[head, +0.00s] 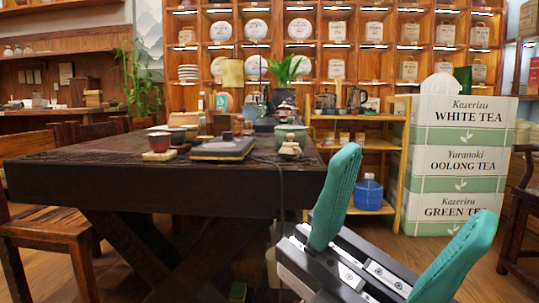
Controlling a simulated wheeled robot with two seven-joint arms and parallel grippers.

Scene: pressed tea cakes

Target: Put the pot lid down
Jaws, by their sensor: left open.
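My left gripper (415,188) is open in the lower right of the head view, its two teal fingers spread wide with nothing held between them. It is in front of and to the right of the dark wooden table (130,180). A small pale pot with a brownish top (290,148) stands near the table's right edge, and a green pot (291,133) is just behind it. I cannot tell which small piece on the table is the pot lid. My right gripper is not in view.
A dark tray (223,149) and a red-based bowl (159,142) are on the table. Stacked tea boxes (460,160) stand at the right. A low shelf with a blue jug (368,192) is behind the gripper. A wooden chair (45,235) is at the left.

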